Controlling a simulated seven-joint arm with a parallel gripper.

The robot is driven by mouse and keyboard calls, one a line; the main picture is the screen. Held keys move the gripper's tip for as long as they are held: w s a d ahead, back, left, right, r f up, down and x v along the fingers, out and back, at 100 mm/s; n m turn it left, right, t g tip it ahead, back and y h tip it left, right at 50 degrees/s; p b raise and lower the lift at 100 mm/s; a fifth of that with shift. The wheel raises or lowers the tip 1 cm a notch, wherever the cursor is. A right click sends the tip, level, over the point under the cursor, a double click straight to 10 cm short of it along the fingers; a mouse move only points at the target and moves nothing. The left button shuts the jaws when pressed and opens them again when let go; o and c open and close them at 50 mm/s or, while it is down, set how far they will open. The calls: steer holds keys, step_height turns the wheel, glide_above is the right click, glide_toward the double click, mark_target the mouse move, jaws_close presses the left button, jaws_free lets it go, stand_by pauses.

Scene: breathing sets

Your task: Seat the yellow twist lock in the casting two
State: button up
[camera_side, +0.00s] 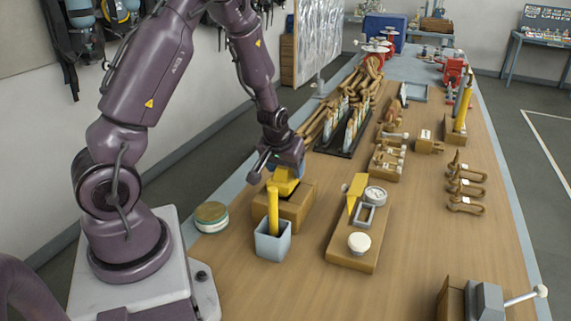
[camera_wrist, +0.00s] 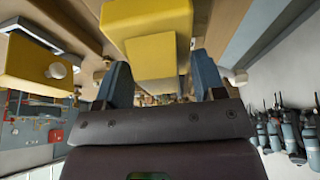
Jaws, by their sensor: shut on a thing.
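My gripper (camera_side: 283,172) points down at the front left of the bench, shut on the yellow twist lock (camera_side: 284,186). In the wrist view the lock (camera_wrist: 150,30) is a broad yellow block with a narrower part between the blue fingertips (camera_wrist: 161,78). Directly below it is a brown block (camera_side: 296,210). I cannot tell whether the lock touches this block or is seated in it. No label shows which block is casting two; its upper opening is hidden by the lock and gripper.
A grey cup (camera_side: 272,243) with a yellow bar (camera_side: 273,208) stands just in front of the brown block. A round tin (camera_side: 210,215) is at the left.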

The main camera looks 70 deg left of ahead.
steer(key=shift+f, duration=1.05)
steer(key=o, duration=1.4)
steer(key=shift+f, duration=0.1)
steer(key=shift+v, duration=6.5)
